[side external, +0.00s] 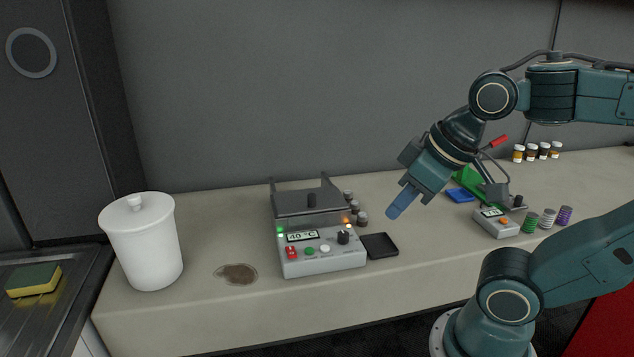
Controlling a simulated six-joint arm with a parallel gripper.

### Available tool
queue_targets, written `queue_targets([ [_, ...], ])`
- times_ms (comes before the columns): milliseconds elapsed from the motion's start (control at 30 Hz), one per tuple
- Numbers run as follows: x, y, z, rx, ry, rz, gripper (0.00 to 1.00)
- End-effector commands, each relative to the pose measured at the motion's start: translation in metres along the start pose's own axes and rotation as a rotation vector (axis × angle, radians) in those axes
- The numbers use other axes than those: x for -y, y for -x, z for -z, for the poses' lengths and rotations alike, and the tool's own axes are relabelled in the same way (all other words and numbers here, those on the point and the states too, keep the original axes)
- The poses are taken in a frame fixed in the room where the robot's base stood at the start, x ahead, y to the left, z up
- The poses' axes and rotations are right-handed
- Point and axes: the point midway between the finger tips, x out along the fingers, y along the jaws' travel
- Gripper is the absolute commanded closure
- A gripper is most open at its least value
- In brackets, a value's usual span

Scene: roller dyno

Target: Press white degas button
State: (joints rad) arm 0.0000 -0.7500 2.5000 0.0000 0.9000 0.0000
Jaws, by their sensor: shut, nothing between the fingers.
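The grey bath-like device (322,263) stands on the bench in the middle of the side external view. Its sloped front panel has a display (303,237) reading 40 °C, a red switch (291,253), a green button (310,251), a white button (325,248) and a black knob (343,237). The white button sits between the green button and the knob; its label is too small to read. My gripper (394,211) is shut and empty. It is in the air to the right of the device, tilted down and left, apart from the panel.
A black pad (380,246) lies right of the device, and small jars (361,217) stand behind it. A white lidded bin (142,243) and a brown stain (237,273) are to the left. A second small device (497,222) and coloured vials (547,218) are at right.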

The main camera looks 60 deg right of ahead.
Motion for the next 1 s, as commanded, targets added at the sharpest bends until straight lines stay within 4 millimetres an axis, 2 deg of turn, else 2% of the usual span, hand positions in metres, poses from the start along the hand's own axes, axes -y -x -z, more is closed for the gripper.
queue_targets([
  [767,0.0,-0.0003,0.0004,0.001,0.001,0.0,1.0],
  [1000,0.0008,-0.0057,0.0074,0.017,0.013,0.009,1.0],
])
